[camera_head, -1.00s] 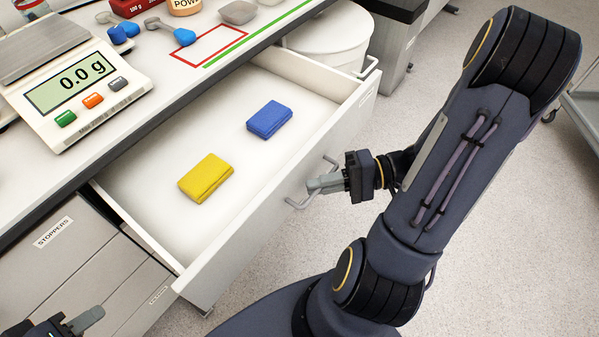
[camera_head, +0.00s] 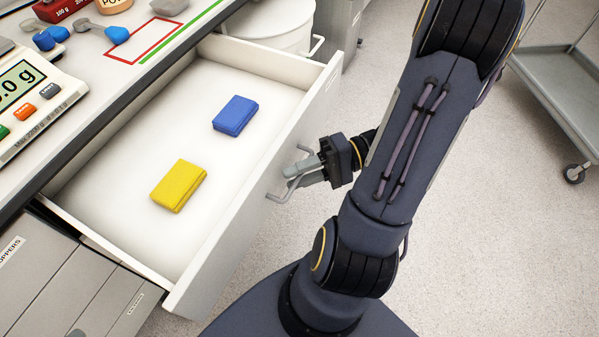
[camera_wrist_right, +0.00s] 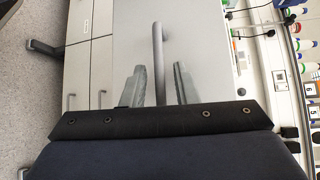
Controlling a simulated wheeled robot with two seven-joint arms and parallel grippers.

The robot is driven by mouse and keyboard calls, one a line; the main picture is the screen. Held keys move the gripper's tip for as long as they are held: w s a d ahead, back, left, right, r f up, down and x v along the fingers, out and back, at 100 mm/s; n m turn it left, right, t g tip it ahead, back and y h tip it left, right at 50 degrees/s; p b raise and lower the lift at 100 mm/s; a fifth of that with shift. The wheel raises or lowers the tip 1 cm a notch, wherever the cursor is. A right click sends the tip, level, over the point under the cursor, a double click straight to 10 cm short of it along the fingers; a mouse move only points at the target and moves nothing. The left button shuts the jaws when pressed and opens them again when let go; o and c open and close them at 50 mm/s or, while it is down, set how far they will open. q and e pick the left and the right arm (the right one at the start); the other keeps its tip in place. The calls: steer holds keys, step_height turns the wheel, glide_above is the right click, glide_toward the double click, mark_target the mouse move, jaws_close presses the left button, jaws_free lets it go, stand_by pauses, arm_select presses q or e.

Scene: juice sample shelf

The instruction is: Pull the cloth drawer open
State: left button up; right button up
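The cloth drawer (camera_head: 255,195) is a white drawer standing well open under the counter. A yellow cloth (camera_head: 179,186) and a blue cloth (camera_head: 235,115) lie inside it. Its grey bar handle (camera_head: 283,194) is on the front face. My right gripper (camera_head: 300,171) is at the handle, outside the drawer front. In the right wrist view, the handle (camera_wrist_right: 158,45) runs between the two fingers of the right gripper (camera_wrist_right: 159,82). The fingers are apart, with gaps showing beside the bar. My left gripper does not show clearly.
A counter with a scale (camera_head: 40,105) and weights runs above the drawer. Closed grey drawers (camera_head: 50,290) are at the lower left. A white bin (camera_head: 270,25) stands behind the drawer. A grey cart (camera_head: 565,85) is at the right, with clear floor between.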

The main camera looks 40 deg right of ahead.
steer(key=v, duration=0.7)
steer(key=shift+s+d, duration=0.2)
steer(key=shift+d, duration=0.15)
stand_by(0.5)
